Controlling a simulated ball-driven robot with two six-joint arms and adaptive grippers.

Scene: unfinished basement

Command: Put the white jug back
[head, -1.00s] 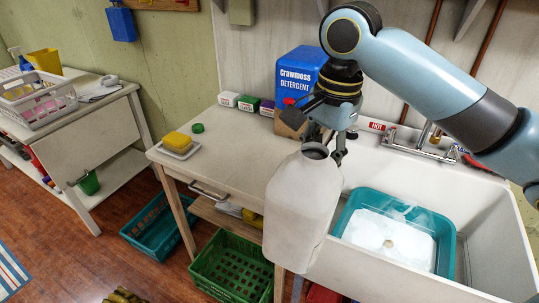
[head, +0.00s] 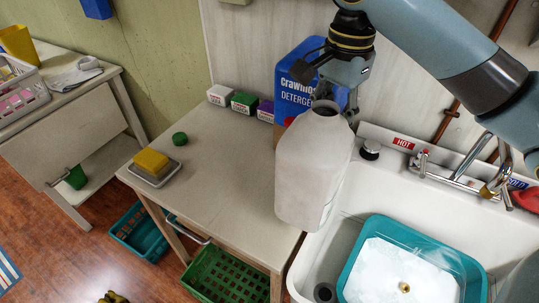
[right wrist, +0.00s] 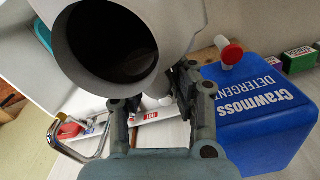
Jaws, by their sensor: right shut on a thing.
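The white jug (head: 312,175) is upright at the right end of the wooden worktop (head: 225,165), beside the sink. I cannot tell whether its base touches the worktop. My right gripper (head: 338,100) is shut on the jug near its neck. In the right wrist view, the jug's dark open mouth (right wrist: 112,42) fills the upper left, and the gripper fingers (right wrist: 155,100) are beside it. A green round cap (head: 179,138) lies on the worktop to the left. My left gripper is not in view.
Small white, green and purple boxes (head: 243,102) line the wall. A yellow sponge (head: 151,162) sits on a dish at left. The white sink (head: 340,222) holds a teal basin (head: 462,262). The worktop's middle is clear.

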